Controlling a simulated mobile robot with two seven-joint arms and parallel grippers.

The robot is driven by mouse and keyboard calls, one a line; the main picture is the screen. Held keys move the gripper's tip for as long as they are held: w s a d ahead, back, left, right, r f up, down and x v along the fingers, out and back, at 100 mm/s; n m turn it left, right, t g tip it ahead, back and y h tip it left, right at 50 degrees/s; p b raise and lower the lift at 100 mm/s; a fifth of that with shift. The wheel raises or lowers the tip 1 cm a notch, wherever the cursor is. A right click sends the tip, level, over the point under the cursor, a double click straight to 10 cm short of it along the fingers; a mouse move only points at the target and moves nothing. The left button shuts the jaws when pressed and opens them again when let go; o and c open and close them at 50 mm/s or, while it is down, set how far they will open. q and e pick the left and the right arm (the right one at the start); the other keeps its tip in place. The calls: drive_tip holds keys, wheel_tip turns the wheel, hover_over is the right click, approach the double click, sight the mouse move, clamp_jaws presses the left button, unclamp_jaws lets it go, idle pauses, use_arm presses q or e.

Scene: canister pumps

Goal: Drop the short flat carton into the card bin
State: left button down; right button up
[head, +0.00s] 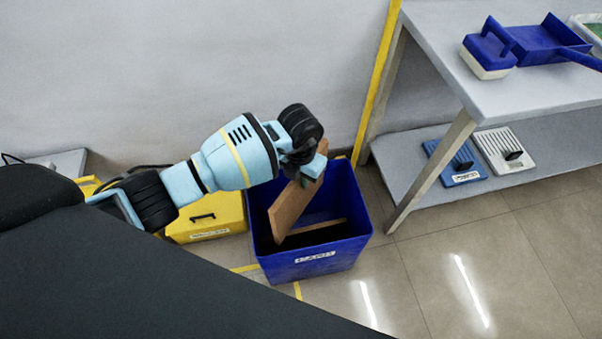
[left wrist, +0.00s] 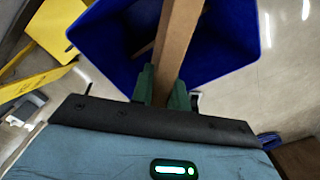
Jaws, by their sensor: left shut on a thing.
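The carton (head: 297,205) is brown, flat and thin, held tilted at the mouth of the blue bin (head: 315,262). The bin's front label is too small to read surely. My left gripper (head: 307,172) is shut on the carton's upper end, above the bin. In the left wrist view the green fingertips (left wrist: 163,88) pinch the carton (left wrist: 176,40), which extends over the blue bin (left wrist: 225,55). Another brown strip (head: 317,229) shows inside the bin; I cannot tell what it belongs to. My right gripper is not in view.
A yellow box (head: 207,217) stands left of the bin. A grey table (head: 500,95) at right holds a blue dustpan (head: 540,42) and a blue brush (head: 489,50); its lower shelf (head: 560,150) holds flat devices. The tiled floor (head: 470,270) right of the bin is clear.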

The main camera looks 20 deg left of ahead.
sight(300, 194)
use_arm(q)
wheel_tip(300, 194, down, 2)
drive_tip(key=shift+f+b, duration=0.2)
drive_tip(key=shift+b, duration=0.55)
drive_tip(key=shift+f+b, duration=0.4)
drive_tip(key=shift+f, duration=0.05)
